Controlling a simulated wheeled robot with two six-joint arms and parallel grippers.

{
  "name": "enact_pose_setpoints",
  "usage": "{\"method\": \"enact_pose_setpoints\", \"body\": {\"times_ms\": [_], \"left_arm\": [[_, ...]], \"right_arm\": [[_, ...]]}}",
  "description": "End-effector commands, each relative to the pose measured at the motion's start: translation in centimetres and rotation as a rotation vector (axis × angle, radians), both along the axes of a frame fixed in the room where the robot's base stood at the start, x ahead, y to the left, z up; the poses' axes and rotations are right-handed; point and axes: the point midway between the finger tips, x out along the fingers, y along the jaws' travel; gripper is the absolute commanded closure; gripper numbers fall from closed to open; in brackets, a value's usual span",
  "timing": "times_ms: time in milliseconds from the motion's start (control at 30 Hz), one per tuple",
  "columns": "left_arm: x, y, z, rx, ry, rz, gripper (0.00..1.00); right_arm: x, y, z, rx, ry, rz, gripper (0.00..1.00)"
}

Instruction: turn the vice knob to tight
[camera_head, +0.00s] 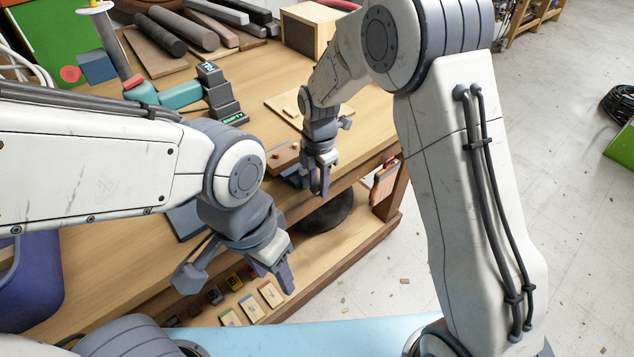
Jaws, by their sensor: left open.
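My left gripper (238,279) is open and empty, its fingers wide apart and pointing down in front of the bench's near edge. My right gripper (319,188) points down at the bench's right front edge. Its fingers look close together, and I cannot tell if they hold anything. Just left of it is a brown wooden block (282,157) with small red knobs, with a dark part low beside the fingers. I cannot clearly make out the vice or its knob; the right gripper and wrist may cover part of it.
The wooden bench (245,65) holds a teal and dark grey power tool (220,98), dark rods (180,28), a wooden box (308,28) and a blue block (96,67). Small cards (250,307) lie on a lower shelf. A dark round thing (328,212) sits below the edge. Floor at right is mostly clear.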

Motion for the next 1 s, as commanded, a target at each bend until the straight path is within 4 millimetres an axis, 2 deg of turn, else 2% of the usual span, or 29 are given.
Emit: {"method": "enact_pose_setpoints", "body": {"times_ms": [100, 133, 367, 600, 1000], "left_arm": [[0.0, 0.0, 0.0, 0.000, 0.000, 0.000, 0.50], [0.0, 0.0, 0.0, 0.000, 0.000, 0.000, 0.50], [0.0, 0.0, 0.2, 0.000, 0.000, 0.000, 0.50], [0.0, 0.0, 0.5, 0.000, 0.000, 0.000, 0.50], [0.0, 0.0, -1.9, 0.000, 0.000, 0.000, 0.50]], "right_arm": [[-0.1, -0.1, 0.0, -0.002, 0.005, 0.000, 1.00], [-0.1, 0.5, 0.0, -0.002, 0.005, 0.002, 1.00], [-0.1, -0.1, 0.1, 0.022, 0.023, -0.002, 1.00], [0.1, -0.4, 0.0, 0.124, 0.097, -0.005, 1.00], [0.3, -0.7, -0.5, 0.361, 0.267, -0.001, 1.00]]}}
